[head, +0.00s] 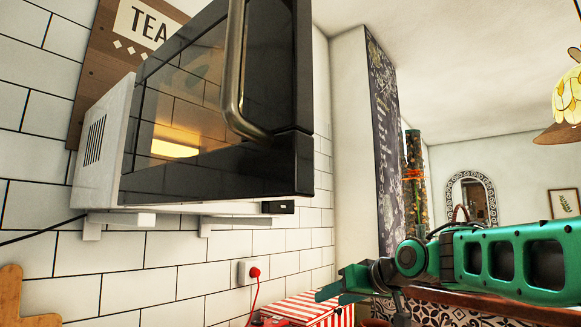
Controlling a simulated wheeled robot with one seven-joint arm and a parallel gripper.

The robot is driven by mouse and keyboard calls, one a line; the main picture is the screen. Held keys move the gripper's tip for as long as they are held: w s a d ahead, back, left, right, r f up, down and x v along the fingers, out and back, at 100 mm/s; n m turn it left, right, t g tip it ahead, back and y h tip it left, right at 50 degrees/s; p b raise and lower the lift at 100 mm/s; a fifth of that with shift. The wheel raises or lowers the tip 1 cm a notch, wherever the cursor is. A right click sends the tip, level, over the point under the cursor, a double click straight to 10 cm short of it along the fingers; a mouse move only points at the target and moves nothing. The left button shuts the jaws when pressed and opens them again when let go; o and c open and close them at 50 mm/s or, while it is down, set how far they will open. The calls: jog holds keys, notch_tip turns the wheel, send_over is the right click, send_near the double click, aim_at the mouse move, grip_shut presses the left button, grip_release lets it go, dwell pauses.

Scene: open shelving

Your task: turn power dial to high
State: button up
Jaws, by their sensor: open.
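A black-fronted microwave (222,110) with white sides sits high on the left, seen from below. Its dark glass door has a warm glow inside, and a curved metal handle (236,70) runs down near its right edge. Right of the handle is a dark panel (290,70). I cannot make out a power dial on it; the dial is hidden, out of frame or too dark to tell. My gripper (332,290), with green fingers, is open at the lower middle. It is below and right of the microwave, apart from it, with nothing seen between its fingers.
White brackets (92,228) hold the microwave against a tiled wall (170,262). A red plug (254,272) with a cord sits in a wall socket. A red-and-white striped box (305,308) stands below, near my gripper. A wall column (352,130) stands right of the microwave.

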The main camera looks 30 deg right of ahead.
jog(key=s+a+r+n+t+y, duration=0.15)
jog(key=r+n+t+y, duration=0.25)
jog(key=r, duration=1.2)
jog(key=s+a+r+n+t+y, duration=0.1)
jog(key=a+r+n+t+y, duration=0.2)
jog(key=r, duration=1.3)
jog(key=w+a+r+t+y, duration=0.1)
jog(key=w+a+r, duration=0.2)
jog(key=w, duration=0.6)
jog(key=shift+r, duration=0.65)
jog(key=c, duration=1)
jog(key=shift+a, duration=0.1)
